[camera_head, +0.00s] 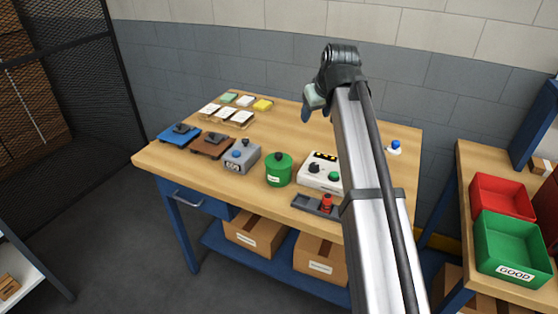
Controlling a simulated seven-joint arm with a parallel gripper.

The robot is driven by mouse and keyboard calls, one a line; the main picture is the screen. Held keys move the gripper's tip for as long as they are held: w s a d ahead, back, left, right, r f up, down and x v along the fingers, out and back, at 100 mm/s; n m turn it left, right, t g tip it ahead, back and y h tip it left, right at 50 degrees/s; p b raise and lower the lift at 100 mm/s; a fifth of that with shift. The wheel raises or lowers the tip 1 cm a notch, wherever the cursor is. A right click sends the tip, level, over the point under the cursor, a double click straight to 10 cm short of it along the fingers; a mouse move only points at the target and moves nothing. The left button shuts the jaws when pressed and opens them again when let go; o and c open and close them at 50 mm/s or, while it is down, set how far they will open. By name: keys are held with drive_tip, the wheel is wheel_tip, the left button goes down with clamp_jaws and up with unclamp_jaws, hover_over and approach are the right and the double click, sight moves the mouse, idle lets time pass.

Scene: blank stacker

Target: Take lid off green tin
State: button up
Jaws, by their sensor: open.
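The green tin (279,175) stands upright near the front edge of the wooden workbench. It has a white label on its side, a green lid (279,160) on top and a dark knob on the lid. My gripper (308,108) is at the end of my raised arm, beyond and above the tin, well apart from it. It is open and looks empty, though my arm hides part of it.
A grey box (242,158) with knobs stands left of the tin, a white device (318,172) right of it. A dark tray (313,204) with a red item lies in front. Green (512,245) and red (502,195) bins stand on the right table. Bare bench (290,127) lies behind the tin.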

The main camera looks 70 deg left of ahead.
drive_tip(key=s+f+h, duration=0.1)
drive_tip(key=s+h, duration=0.1)
drive_tip(key=s, duration=0.7)
hover_over(279, 153)
drive_tip(key=s+d, duration=0.1)
drive_tip(key=d, duration=0.1)
drive_tip(key=shift+g, duration=0.3)
wheel_tip(279, 153, down, 8)
drive_tip(key=shift+d+f, duration=0.15)
drive_tip(key=shift+f, duration=0.05)
drive_tip(key=shift+w+x, duration=0.2)
drive_tip(key=shift+x, duration=1.1)
drive_tip(key=shift+w+x, duration=0.2)
drive_tip(key=shift+x, duration=1.1)
drive_tip(key=shift+d, duration=0.15)
drive_tip(key=shift+c, duration=0.2)
clamp_jaws()
